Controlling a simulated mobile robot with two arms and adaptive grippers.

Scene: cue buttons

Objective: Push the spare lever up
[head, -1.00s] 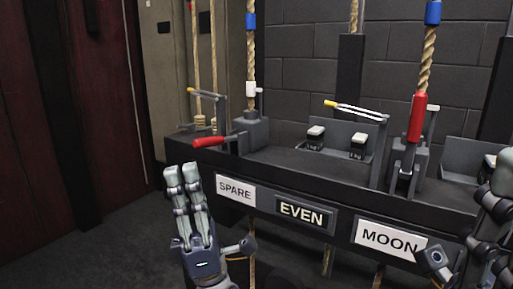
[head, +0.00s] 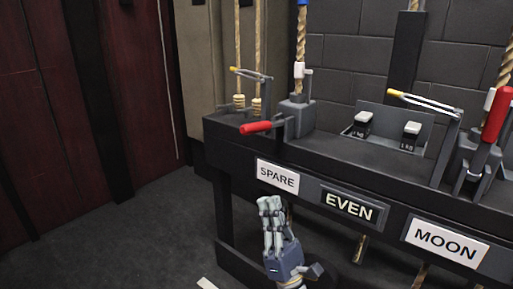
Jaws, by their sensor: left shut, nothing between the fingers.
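The spare lever has a red handle (head: 256,128) that sticks out to the left, about level, from its grey rope-lock housing (head: 298,118). It sits above the white SPARE label (head: 277,177) on the dark rail's front. My left gripper (head: 269,203) is shut and empty, fingers pointing up. It appears just below the SPARE label, under the red handle in the picture and apart from it. My right gripper is out of view.
The dark rail (head: 222,146) carries an EVEN label (head: 349,206) and a MOON label (head: 444,240). Another red lever (head: 496,115) stands nearly upright at right. A yellow-tipped bar (head: 425,102) is between them. Open dark floor (head: 120,240) lies left.

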